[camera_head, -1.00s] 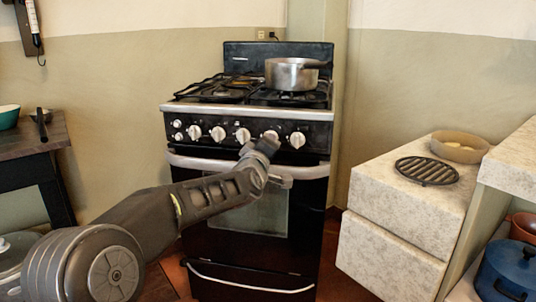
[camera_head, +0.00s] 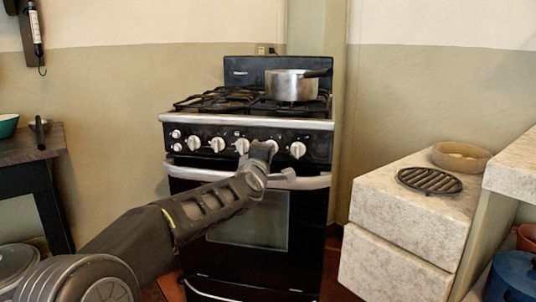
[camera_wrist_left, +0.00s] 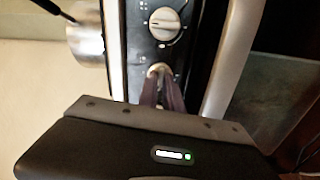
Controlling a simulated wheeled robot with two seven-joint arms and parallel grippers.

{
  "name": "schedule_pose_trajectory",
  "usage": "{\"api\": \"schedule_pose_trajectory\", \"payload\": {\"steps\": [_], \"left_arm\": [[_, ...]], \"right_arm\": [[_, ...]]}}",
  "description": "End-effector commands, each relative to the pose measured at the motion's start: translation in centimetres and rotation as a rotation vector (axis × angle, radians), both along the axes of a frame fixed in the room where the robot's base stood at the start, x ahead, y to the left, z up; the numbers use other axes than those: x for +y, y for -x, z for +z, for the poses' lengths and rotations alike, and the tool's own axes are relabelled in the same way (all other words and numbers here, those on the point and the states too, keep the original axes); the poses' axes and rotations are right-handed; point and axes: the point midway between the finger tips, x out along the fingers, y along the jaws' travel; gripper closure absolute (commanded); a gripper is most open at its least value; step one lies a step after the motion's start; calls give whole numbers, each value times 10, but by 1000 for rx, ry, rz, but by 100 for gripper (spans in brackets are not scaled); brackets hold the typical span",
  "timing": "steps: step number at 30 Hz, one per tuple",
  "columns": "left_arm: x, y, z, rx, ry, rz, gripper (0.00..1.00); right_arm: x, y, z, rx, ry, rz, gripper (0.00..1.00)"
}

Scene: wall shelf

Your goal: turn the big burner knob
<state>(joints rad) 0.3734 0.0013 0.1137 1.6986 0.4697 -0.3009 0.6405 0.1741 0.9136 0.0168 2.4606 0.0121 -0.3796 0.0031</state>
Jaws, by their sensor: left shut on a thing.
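The black stove (camera_head: 200,160) has a front panel with a row of white knobs. The rightmost knob (camera_head: 298,150) is free; it also shows large in the wrist view (camera_wrist_left: 165,24). A middle knob (camera_head: 241,146) stands just left of my gripper. My left gripper (camera_head: 268,146) is at the second knob from the right, which it mostly hides in the head view. In the wrist view, my left fingers (camera_wrist_left: 160,78) are shut on that second knob (camera_wrist_left: 158,69), with its pale top edge showing between the tips. My right gripper is not in view.
A metal pot (camera_head: 291,86) sits on the right back burner. The oven handle (camera_head: 310,182) runs just below the knobs, close under my gripper. A stone counter (camera_head: 400,215) with a round grate (camera_head: 430,180) stands at right.

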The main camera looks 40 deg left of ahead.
Motion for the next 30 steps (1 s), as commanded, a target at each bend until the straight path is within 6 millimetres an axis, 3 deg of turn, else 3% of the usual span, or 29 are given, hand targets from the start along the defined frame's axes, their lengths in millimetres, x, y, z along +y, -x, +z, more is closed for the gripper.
{"api": "schedule_pose_trajectory", "payload": {"steps": [3, 4, 12, 22, 30], "left_arm": [[0, 0, -1, 1, -1, 0, 100], [0, 0, -1, 1, -1, 0, 89], [0, 0, 0, 2, -1, 0, 68], [-2, 4, 1, 0, -2, 1, 68], [-17, 38, 2, -1, -4, 0, 68]], "right_arm": [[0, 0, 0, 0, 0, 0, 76], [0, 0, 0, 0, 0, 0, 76], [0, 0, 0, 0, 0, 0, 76], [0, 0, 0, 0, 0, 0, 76], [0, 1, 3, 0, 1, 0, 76]]}}
